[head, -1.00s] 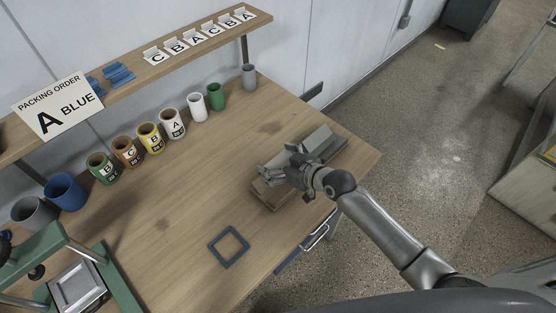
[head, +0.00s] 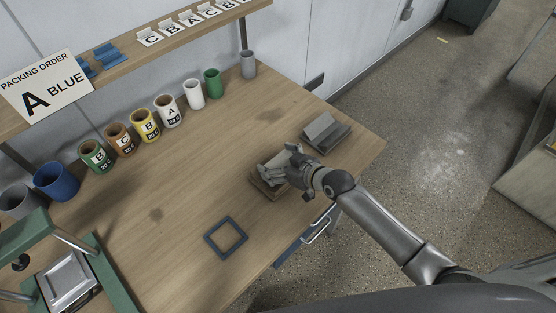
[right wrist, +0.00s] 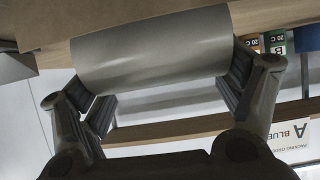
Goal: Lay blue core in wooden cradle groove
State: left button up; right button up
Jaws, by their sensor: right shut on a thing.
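My right gripper (head: 285,172) is shut on a grey cylinder (right wrist: 150,52), held crosswise between its fingers in the right wrist view. The cylinder looks grey, not blue. In the head view the gripper and cylinder are over the wooden cradle (head: 264,190) near the table's front edge. The gripper covers most of the cradle; its groove is hidden, and I cannot tell whether the cylinder touches it. A blue cup-like cylinder (head: 57,181) stands upright at the left of the table. My left gripper is not in view.
A grey angled block (head: 326,133) stands just beyond the cradle. A dark square frame (head: 226,237) lies on the table (head: 180,225). Several labelled cores, including a yellow one (head: 145,125), stand along the back. A green frame device (head: 115,280) is at lower left.

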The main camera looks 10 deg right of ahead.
jog(key=o, duration=0.9)
jog(key=shift+c, duration=0.2)
jog(key=v, duration=1.2)
jog(key=shift+s+a, duration=0.1)
